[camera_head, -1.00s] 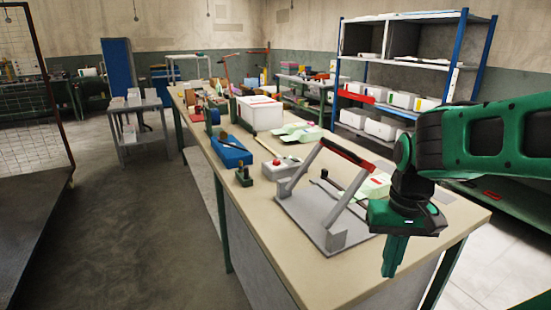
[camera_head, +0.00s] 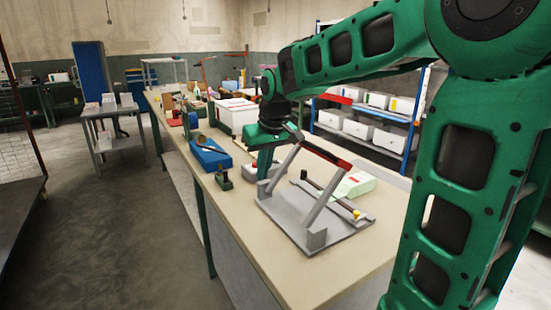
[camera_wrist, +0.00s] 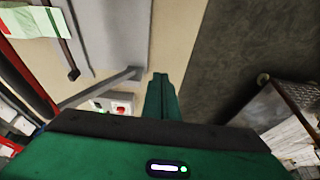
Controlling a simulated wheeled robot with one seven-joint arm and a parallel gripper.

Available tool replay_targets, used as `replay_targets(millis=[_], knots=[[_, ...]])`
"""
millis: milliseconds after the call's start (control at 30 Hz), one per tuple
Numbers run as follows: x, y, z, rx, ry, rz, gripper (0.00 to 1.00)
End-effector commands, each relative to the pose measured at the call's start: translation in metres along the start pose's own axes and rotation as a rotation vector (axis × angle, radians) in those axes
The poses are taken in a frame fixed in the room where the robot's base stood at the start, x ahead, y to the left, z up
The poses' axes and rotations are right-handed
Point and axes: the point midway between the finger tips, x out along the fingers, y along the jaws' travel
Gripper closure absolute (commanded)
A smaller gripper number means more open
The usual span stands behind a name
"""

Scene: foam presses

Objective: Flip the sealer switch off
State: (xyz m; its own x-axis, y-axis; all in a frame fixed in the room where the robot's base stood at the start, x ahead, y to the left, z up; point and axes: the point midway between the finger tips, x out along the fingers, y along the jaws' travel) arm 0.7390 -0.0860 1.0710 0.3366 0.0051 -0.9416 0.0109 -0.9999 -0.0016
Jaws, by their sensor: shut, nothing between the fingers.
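The sealer (camera_head: 290,210) stands on the near part of the bench, a grey base plate with a slanted frame and a red bar on top. Beside it sits a small pale control box (camera_head: 250,171), partly hidden behind my gripper (camera_head: 263,176). In the wrist view the box (camera_wrist: 112,97) shows a red button (camera_wrist: 120,109) and a small dark switch (camera_wrist: 97,105) with a green spot; the switch's position is too small to tell. My gripper (camera_wrist: 160,78) is shut and empty, pointing down just beside the box. I cannot tell whether it touches anything.
A blue box (camera_head: 208,153) and a small dark-green stand (camera_head: 223,180) are on the bench (camera_head: 262,255) left of my gripper. A white crate (camera_head: 236,116) stands behind. Pale green packs (camera_head: 355,185) lie by the sealer. The near bench edge is clear.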

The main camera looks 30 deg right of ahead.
Motion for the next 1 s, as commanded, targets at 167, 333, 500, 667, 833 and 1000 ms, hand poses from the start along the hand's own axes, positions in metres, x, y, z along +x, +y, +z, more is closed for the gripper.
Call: replay_targets(millis=[167,333,500,667,833,1000], knots=[[0.003,0.036,-0.087,-0.002,-0.031,-0.003,1.00],[0.012,0.077,-0.153,-0.009,-0.058,-0.006,1.00],[0.026,0.126,-0.203,-0.015,-0.083,-0.007,1.00],[0.038,0.167,-0.231,-0.018,-0.101,-0.007,1.00],[0.046,0.192,-0.242,-0.021,-0.112,-0.005,1.00],[0.048,0.200,-0.245,-0.023,-0.116,-0.005,1.00]])
